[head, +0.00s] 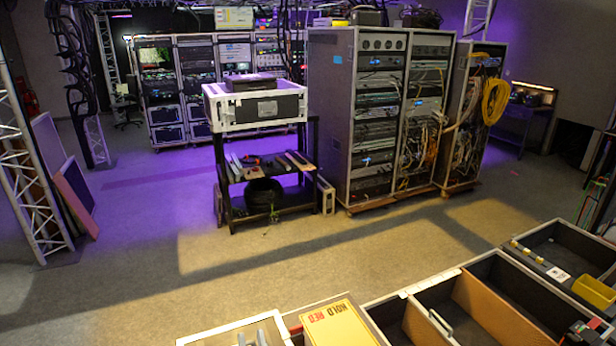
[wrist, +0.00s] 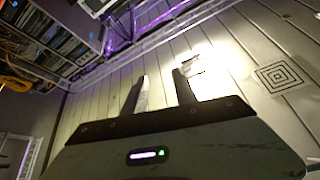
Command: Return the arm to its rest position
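My gripper (wrist: 161,74) shows in the wrist view with its two fingers apart. The gap between them is empty, and only a pale panelled surface (wrist: 105,95) shows beyond. The fingers touch nothing that I can see. A small lit indicator glows on the dark gripper body. In the head view I cannot make out my gripper, so its place relative to the cases there cannot be told.
Open cases with dividers (head: 468,308) fill the head view's lower right, with a yellow lettered panel (head: 340,324) and yellow bin (head: 594,291). Equipment racks (head: 372,115) and a black cart (head: 268,190) stand beyond open floor. A square-ring marker (wrist: 284,76) shows in the wrist view.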

